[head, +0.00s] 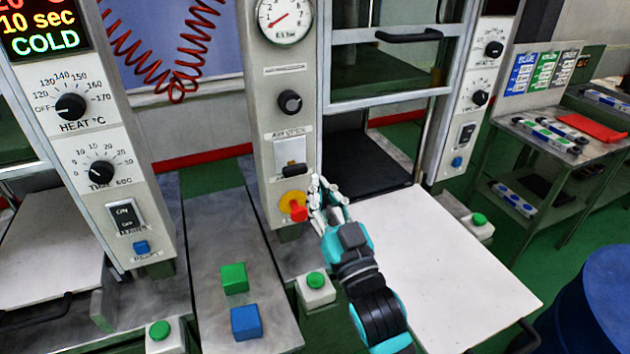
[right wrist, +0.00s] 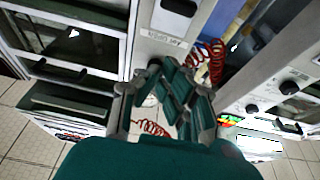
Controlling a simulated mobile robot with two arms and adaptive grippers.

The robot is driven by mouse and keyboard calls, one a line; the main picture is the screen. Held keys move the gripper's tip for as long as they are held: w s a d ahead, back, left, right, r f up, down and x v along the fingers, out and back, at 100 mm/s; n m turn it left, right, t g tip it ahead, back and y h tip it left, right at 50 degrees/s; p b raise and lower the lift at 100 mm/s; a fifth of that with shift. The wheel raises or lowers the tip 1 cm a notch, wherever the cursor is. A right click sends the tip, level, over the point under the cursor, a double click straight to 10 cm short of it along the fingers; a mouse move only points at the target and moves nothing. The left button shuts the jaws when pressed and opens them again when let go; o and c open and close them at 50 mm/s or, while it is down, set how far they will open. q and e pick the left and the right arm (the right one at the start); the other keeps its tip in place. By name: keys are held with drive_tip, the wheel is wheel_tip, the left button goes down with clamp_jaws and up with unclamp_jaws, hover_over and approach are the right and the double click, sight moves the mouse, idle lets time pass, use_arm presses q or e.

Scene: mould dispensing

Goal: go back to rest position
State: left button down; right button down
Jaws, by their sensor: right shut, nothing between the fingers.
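My right gripper (head: 322,186) is shut and empty in the head view. Its fingers point up beside the red knob (head: 298,211) on a yellow disc, low on the middle control column. I cannot tell whether they touch the knob. In the right wrist view the fingers of the right gripper (right wrist: 176,92) are drawn together, with a control panel and a red coiled hose behind them. My left gripper is not in view.
A white board (head: 450,262) lies right of my right arm. A green block (head: 234,278) and a blue block (head: 246,322) lie on the grey middle bench. Green push buttons sit along the front. A blue drum (head: 597,300) stands at right, near a side table (head: 560,160).

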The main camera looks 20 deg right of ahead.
idle(0.4)
drive_tip(key=s+d+f+g, duration=0.1)
drive_tip(key=s+f+g, duration=0.35)
drive_tip(key=f, duration=0.55)
drive_tip(key=s+d+f+g, duration=0.1)
drive_tip(key=s+f+g, duration=0.2)
drive_tip(key=f+g, duration=0.5)
drive_tip(key=s+f+n+g, duration=0.1)
drive_tip(key=s+f+g, duration=0.2)
drive_tip(key=s+f, duration=0.4)
drive_tip(key=s+f+n+g, duration=0.1)
drive_tip(key=s+f+g, duration=0.3)
drive_tip(key=s, duration=0.6)
wheel_tip(320, 180, down, 29)
drive_tip(key=s, duration=0.2)
drive_tip(key=s+d+f+g, duration=0.1)
drive_tip(key=s+d+f, duration=0.2)
drive_tip(key=s+f, duration=1.1)
drive_tip(key=shift+s+d+f+h, duration=0.2)
drive_tip(key=shift+s+h, duration=0.2)
drive_tip(key=shift+s, duration=0.4)
